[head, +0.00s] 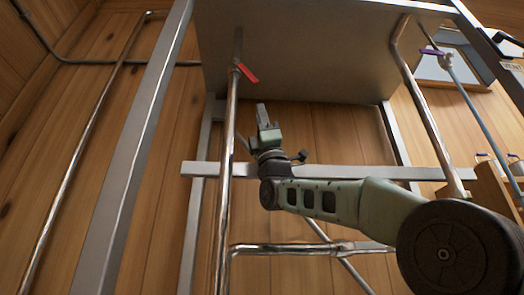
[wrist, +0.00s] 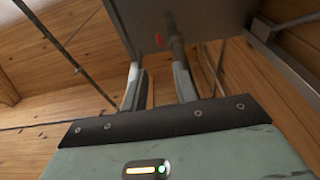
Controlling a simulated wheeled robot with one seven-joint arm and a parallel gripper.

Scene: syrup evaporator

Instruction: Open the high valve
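A red valve handle (head: 248,74) sits on a vertical metal pipe just under the big metal tank, tilted down to the right. In the wrist view the red handle (wrist: 158,41) shows small, beyond my fingers, beside the pipe. My gripper (head: 262,112) points up, below and slightly right of the red handle, and is apart from it. In the wrist view the two fingers of my gripper (wrist: 158,84) stand apart with nothing between them. A second valve with a purple handle (head: 431,52) is on a pipe at the upper right.
The metal tank (head: 300,55) hangs above my gripper. A frame post (head: 135,150) stands at the left, and a horizontal crossbar (head: 340,171) runs behind my arm. The vertical pipe (head: 226,170) passes close to the left of my gripper. A wooden shelf (head: 490,192) is at the right.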

